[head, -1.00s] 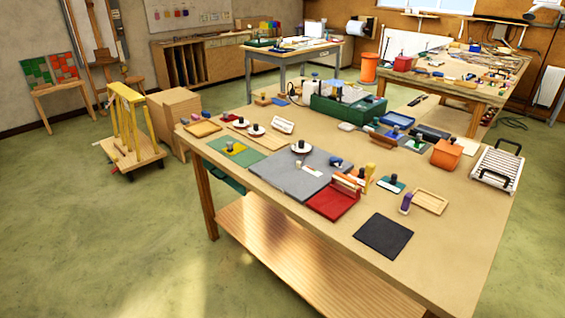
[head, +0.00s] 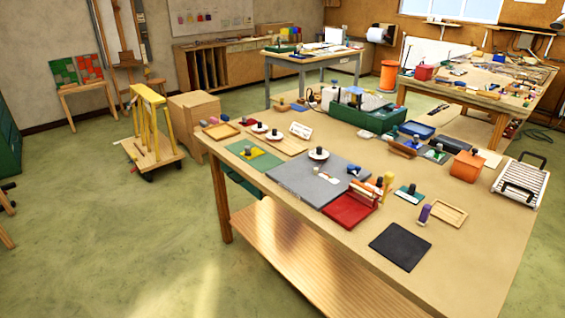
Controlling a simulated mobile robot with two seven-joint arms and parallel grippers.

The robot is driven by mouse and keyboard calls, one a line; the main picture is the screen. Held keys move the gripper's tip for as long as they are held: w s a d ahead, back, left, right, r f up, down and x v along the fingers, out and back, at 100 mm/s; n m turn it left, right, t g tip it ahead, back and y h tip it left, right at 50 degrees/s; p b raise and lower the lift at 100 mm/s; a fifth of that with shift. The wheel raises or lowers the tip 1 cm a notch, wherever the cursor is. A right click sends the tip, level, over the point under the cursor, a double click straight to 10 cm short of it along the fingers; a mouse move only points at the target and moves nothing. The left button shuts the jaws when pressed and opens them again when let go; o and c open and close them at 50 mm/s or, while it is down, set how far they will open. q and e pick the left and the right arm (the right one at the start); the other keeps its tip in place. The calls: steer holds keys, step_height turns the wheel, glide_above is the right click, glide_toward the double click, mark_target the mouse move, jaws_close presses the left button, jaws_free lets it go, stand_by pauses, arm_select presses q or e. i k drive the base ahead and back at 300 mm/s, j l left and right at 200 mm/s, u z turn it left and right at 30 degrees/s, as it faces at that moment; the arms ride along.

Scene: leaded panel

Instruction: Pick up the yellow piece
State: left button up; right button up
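A small yellow piece (head: 252,154) with a dark knob lies on the green mat (head: 266,161), near the left end of the big worktable (head: 330,245). A taller yellow upright item (head: 389,180) stands beside the red tray (head: 347,211) at the middle of the table. It is too small to tell what it is. Neither of my grippers is in view.
A grey board (head: 300,180) lies right of the green mat, with a black mat (head: 400,246) near the front edge. An orange box (head: 467,167) and a white rack (head: 521,183) stand at the right. A yellow-framed cart (head: 152,153) stands left; floor in front is clear.

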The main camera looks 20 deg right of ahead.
mark_target(249, 154)
steer(key=i+l, duration=0.15)
steer(key=i, duration=1.05)
